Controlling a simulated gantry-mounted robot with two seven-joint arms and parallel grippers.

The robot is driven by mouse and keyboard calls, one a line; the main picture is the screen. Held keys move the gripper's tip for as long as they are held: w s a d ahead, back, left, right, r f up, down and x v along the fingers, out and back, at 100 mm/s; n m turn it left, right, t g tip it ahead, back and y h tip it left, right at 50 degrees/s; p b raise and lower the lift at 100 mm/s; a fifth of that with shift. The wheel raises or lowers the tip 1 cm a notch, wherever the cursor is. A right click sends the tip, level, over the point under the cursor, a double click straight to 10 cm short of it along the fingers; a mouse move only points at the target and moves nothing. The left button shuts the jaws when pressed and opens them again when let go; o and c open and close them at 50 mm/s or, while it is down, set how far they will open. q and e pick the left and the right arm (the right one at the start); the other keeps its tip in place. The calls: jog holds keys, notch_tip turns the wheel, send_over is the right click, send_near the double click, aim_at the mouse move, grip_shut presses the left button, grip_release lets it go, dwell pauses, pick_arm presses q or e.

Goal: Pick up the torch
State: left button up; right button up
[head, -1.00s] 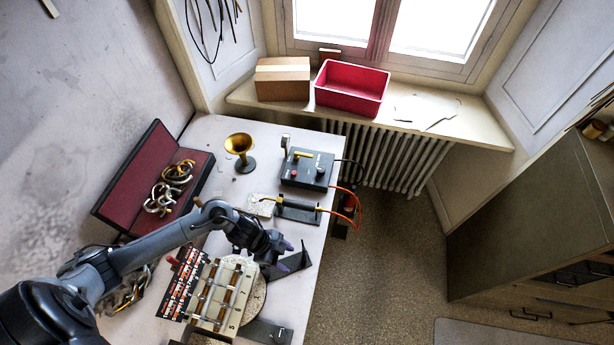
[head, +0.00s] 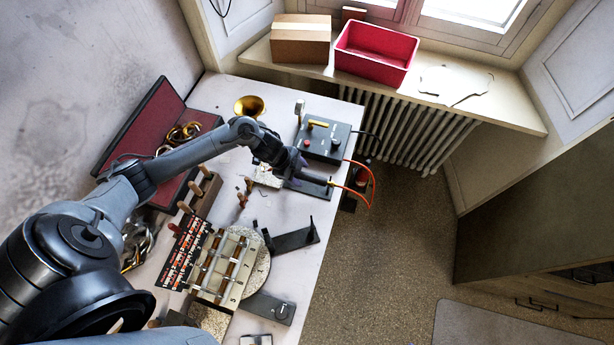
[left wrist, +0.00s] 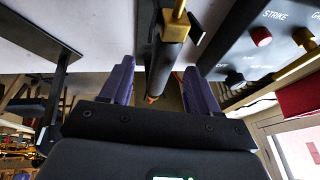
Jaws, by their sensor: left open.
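The torch has a dark tubular handle with brass fittings; in the head view its hose end (head: 322,182) shows at the tabletop's right edge, with an orange hose running off it. The rest is covered by my left gripper (head: 298,170), which is over it. In the left wrist view the dark handle (left wrist: 158,72) lies between the two purple fingers of my left gripper (left wrist: 158,80), with a gap visible on each side. The gripper is open. My right gripper is out of view.
A control box (head: 325,138) with a red button sits just behind the torch. A brass bell (head: 250,106) stands to the left. A numbered fixture (head: 226,268) and black brackets (head: 292,238) are nearer. The tabletop's right edge is close to the torch.

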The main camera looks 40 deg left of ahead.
aim_at(305, 175)
pick_arm(q)
jog(key=x, duration=0.4)
jog(key=shift+w+d+r, duration=0.15)
jog(key=shift+w+d, duration=0.05)
jog(key=shift+w, duration=0.1)
jog(key=shift+w+d+f, duration=0.1)
jog(key=shift+w+f, duration=0.05)
jog(key=shift+f, duration=0.4)
jog(key=c, duration=1)
jog(key=shift+r, duration=0.15)
